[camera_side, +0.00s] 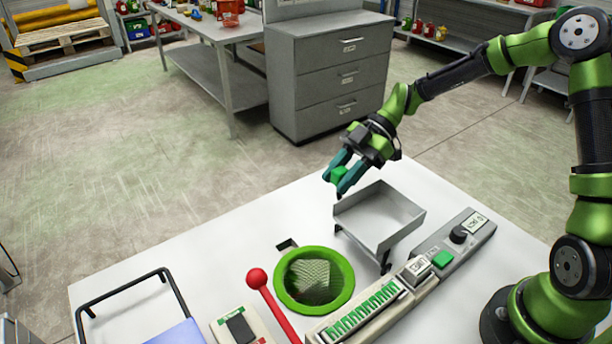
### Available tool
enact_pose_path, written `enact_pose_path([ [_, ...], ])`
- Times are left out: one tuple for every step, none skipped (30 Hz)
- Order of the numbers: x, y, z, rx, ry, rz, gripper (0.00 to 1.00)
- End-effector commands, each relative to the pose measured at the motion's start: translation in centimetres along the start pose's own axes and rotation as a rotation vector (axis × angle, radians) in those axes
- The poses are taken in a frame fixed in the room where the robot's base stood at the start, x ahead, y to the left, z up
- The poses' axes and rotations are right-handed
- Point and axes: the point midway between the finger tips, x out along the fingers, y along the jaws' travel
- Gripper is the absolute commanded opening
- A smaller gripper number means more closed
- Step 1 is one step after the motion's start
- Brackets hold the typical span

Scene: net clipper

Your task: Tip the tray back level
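The tray (366,239) is a shallow grey metal box on dark legs, on the right part of the white table. It looks empty inside. It appears slanted, but I cannot tell its exact tilt from this angle. My gripper (336,185) is above and beyond the tray's far left edge, apart from it, pointing down and left.
In front stand a green-rimmed ring with a net (346,287), a red lever with a ball knob (257,278), a green-marked strip (362,311) and a panel with a green button (443,260). A black frame (123,287) stands at left. The white table's (220,233) middle is clear.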

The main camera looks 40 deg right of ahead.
Motion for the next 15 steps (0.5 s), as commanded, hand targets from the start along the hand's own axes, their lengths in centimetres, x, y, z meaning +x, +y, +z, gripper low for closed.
enact_pose_path([
  [-0.26,0.04,0.22,0.004,-0.003,0.004,0.42],
  [-0.25,0.04,0.22,0.004,-0.003,0.004,0.47],
  [-0.23,0.04,0.21,0.004,-0.003,0.004,0.53],
  [-0.22,0.04,0.2,0.003,-0.003,0.004,0.55],
  [-0.2,0.03,0.19,0.003,-0.003,0.003,0.55],
  [-0.18,0.03,0.18,0.003,-0.003,0.003,0.55],
  [-0.17,0.03,0.18,0.003,-0.003,0.003,0.55],
  [-0.16,0.02,0.17,0.003,-0.004,0.003,0.55],
  [-0.15,0.02,0.17,0.003,-0.004,0.003,0.55],
  [-0.14,0.02,0.17,0.003,-0.004,0.003,0.55],
  [-0.14,0.02,0.16,0.003,-0.004,0.002,0.55],
  [-0.2,0.02,0.16,0.003,-0.004,0.003,0.55],
  [-0.3,0.03,0.16,0.003,-0.004,0.003,0.55],
  [-0.46,0.05,0.17,0.003,-0.004,0.004,0.55],
  [-0.79,0.09,0.18,0.002,-0.004,0.005,0.55],
])
